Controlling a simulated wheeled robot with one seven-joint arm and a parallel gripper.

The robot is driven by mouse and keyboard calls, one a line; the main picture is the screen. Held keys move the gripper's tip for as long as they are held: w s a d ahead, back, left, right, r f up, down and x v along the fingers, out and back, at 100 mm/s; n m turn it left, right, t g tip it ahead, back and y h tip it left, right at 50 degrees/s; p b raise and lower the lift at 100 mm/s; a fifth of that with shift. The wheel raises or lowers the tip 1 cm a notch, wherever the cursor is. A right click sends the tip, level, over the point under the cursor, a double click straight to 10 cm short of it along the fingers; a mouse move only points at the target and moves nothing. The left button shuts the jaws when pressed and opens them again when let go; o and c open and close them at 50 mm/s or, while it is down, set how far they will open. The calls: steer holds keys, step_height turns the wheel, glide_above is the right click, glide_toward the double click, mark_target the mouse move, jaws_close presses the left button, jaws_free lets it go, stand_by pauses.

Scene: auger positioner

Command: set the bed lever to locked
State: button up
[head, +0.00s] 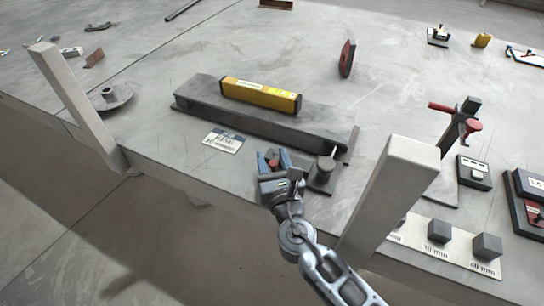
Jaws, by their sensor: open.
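A long dark grey bed (205,100) lies on the table, with a yellow spirit level resting along its top. A dark round knob with a thin pale pin (324,166) stands just right of my gripper, at the bed's right end. A printed label plate (223,141) lies left of my gripper.
A pale post (385,190) rises close to the right of my arm, and another (78,105) stands at left. The table before the label is clear.

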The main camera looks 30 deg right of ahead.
steer(key=v, duration=0.6)
steer(key=shift+s+b, duration=0.15)
steer(key=shift+b, duration=0.15)
steer(key=shift+s+a, duration=0.15)
steer(key=shift+s, duration=0.2)
steer(key=shift+c, duration=0.4)
